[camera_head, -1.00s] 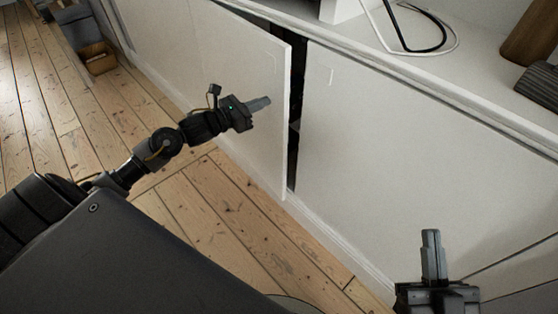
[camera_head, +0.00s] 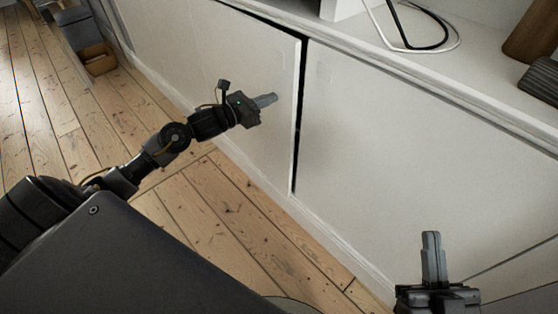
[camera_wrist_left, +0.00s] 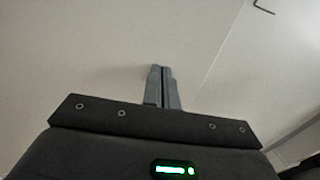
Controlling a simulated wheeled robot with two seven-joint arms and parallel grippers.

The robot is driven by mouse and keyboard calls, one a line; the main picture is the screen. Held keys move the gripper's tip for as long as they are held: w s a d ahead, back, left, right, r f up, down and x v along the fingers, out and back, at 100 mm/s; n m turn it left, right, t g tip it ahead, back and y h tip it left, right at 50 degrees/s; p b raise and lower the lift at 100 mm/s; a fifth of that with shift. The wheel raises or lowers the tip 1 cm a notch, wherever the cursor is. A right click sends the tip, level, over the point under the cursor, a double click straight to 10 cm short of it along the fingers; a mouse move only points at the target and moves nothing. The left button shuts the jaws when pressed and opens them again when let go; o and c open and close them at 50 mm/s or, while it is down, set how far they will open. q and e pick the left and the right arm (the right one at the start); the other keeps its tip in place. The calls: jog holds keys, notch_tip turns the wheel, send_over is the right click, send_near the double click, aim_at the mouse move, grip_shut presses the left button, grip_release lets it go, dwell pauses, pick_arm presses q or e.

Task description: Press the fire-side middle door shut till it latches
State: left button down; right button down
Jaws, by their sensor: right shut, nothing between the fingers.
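The white middle door (camera_head: 235,75) stands slightly ajar, with a narrow dark gap along its right edge beside the neighbouring door. My left gripper (camera_head: 268,100) is shut and empty, its fingertips at the door's face near that free edge; I cannot tell for certain whether they touch. In the left wrist view the left gripper's fingers (camera_wrist_left: 163,85) are together, pointing at the pale door panel (camera_wrist_left: 100,50). My right gripper (camera_head: 432,245) is shut and empty, in front of the right-hand panel at the lower right.
The neighbouring white door (camera_head: 390,130) lies flat to the right of the gap. The cabinet top (camera_head: 470,55) carries cables (camera_head: 405,40), a brown object (camera_head: 530,35) and a dark ribbed object (camera_head: 541,80). Floorboards (camera_head: 220,200) are clear; a box (camera_head: 98,60) stands far left.

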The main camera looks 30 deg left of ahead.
pick_arm(q)
jog(key=shift+b+x, duration=0.6)
jog(key=shift+x, duration=1.1)
jog(key=shift+s, duration=0.1)
jog(key=v, duration=1.3)
dwell(0.6)
